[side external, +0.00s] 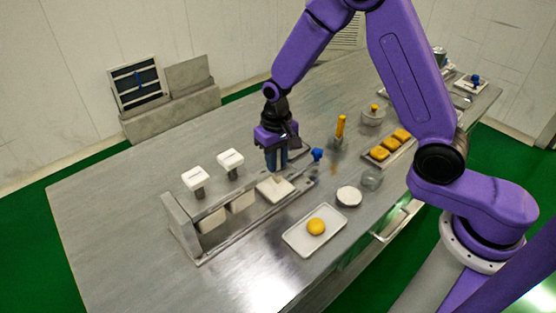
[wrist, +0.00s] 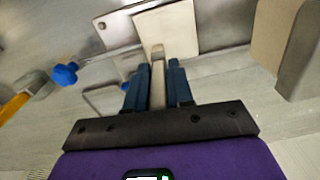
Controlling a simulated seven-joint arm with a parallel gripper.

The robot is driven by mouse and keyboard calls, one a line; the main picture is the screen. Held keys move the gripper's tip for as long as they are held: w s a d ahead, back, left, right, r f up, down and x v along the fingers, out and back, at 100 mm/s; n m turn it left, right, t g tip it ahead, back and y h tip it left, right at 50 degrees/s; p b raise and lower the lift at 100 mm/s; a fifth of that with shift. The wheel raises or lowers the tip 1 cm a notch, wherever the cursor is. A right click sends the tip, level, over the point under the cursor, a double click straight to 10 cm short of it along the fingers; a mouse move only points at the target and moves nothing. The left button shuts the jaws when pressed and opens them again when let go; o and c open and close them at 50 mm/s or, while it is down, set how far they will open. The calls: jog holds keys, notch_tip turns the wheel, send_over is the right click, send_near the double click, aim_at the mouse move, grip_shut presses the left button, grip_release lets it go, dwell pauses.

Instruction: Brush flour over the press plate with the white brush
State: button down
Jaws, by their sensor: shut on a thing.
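My gripper (side external: 277,168) points down over the low grey machine frame. In the wrist view my gripper (wrist: 158,70) has its blue fingers shut on a narrow, pale strip, which looks like the white brush (wrist: 157,78). Its far end overlaps a pale square plate (wrist: 178,28), which seems to be the press plate. The same pale plate (side external: 267,193) lies below my gripper at the right part of the frame in the side view. I cannot tell whether the brush touches the plate. No flour on it can be made out.
Two white-topped stamps (side external: 195,178) stand left of my gripper, near pale blocks in the frame (side external: 172,222). A blue knob (side external: 317,154) is close on the right. A white tray (side external: 300,246) with a yellow ball, a round white dish (side external: 349,196) and a glass jar stand nearby.

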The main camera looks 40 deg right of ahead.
jog(key=shift+s, duration=2)
jog(key=shift+s+r, duration=0.15)
jog(key=shift+r, duration=0.05)
notch_tip(320, 180, up, 8)
